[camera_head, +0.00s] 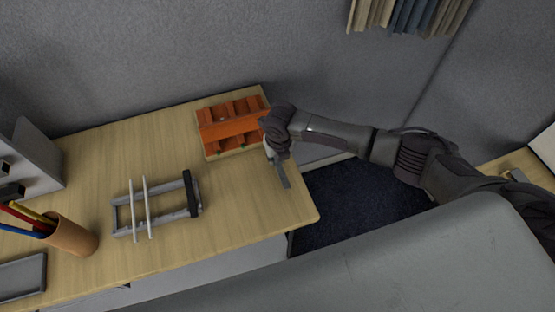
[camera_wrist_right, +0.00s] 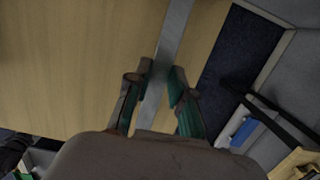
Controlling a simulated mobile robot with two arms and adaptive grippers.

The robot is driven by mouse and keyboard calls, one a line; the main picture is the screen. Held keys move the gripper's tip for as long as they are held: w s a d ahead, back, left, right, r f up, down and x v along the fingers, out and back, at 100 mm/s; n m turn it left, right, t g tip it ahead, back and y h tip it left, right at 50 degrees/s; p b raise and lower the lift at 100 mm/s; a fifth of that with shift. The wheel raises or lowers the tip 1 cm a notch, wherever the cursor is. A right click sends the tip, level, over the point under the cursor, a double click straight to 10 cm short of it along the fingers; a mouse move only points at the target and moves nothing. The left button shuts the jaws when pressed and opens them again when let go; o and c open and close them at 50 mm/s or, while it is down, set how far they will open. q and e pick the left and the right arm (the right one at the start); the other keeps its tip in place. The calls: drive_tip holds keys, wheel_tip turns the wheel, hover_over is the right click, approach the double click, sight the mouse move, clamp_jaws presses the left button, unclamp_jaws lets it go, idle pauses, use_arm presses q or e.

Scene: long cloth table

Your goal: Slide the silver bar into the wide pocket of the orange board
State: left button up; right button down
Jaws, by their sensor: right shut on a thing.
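The orange board (camera_head: 231,127) with its pockets stands at the back of the table, near the right corner. My right gripper (camera_head: 275,152) is just right of the board and in front of it. It is shut on the silver bar (camera_head: 283,174), which points down toward the front of the table. In the right wrist view, the bar (camera_wrist_right: 173,45) runs up between the two fingertips (camera_wrist_right: 160,82) over the wooden surface. The bar's end inside the gripper is partly hidden.
A grey rack (camera_head: 157,203) with two white rods stands mid-table. A brown cup (camera_head: 72,237) with colored pencils and a grey tray (camera_head: 22,277) are at the left. The table's right edge drops to dark carpet (camera_head: 365,205). Bare wood lies between rack and bar.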

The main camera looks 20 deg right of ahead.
drive_tip(key=shift+w+a+b, duration=0.1)
drive_tip(key=shift+w+b, duration=1.5)
drive_tip(key=shift+w, duration=0.5)
drive_tip(key=shift+w+b, duration=1.9)
drive_tip(key=shift+w, duration=0.1)
drive_tip(key=c, duration=0.9)
unclamp_jaws()
drive_tip(key=shift+c, duration=0.2)
wheel_tip(320, 180, up, 12)
drive_tip(key=s, duration=0.1)
drive_tip(key=shift+s, duration=0.4)
